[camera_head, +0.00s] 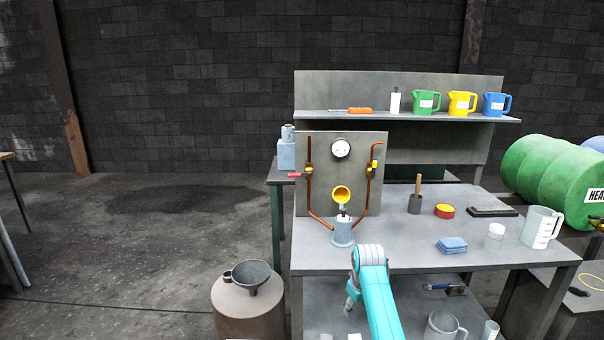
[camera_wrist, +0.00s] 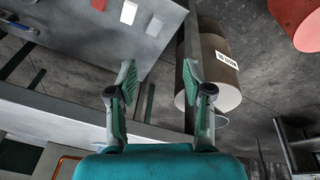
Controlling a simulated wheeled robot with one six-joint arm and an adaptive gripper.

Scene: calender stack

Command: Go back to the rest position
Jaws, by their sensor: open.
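My gripper (camera_head: 350,303) hangs from my teal arm in front of the workbench, low near the bench's front edge. In the wrist view my gripper (camera_wrist: 159,82) has its two green-padded fingers spread wide with nothing between them. The fingers appear apart from everything around them. A brown drum (camera_wrist: 214,65) with a white label lies beyond the right finger, and a grey surface (camera_wrist: 75,40) with small white items lies beyond the left finger.
A lower shelf (camera_head: 400,300) holds another jug (camera_head: 441,326). A drum with a funnel (camera_head: 251,275) stands left.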

